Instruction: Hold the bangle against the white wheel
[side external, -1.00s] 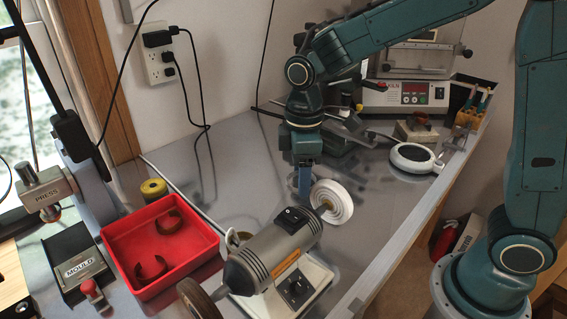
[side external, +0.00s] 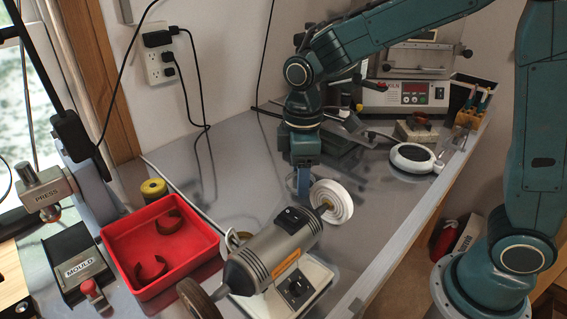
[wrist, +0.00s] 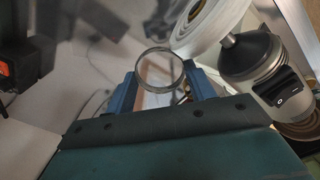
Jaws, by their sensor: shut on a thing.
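The bangle, a thin greyish ring (wrist: 160,70), is held between the blue fingers of my gripper (wrist: 160,90) in the wrist view. The white wheel (wrist: 212,25) is just beyond the ring, up and to the right. The ring's edge is very close to the wheel's rim; I cannot tell whether they touch. In the side view my gripper (side external: 303,182) points down at the back left of the white wheel (side external: 331,203), which sits on the grey polishing motor (side external: 272,248).
A red tray (side external: 207,243) with brown curved pieces stands left of the motor, near a yellow spool (side external: 154,189) and a mould block (side external: 80,265). A white round device (side external: 411,158) is at the right. Bare metal bench lies behind the wheel.

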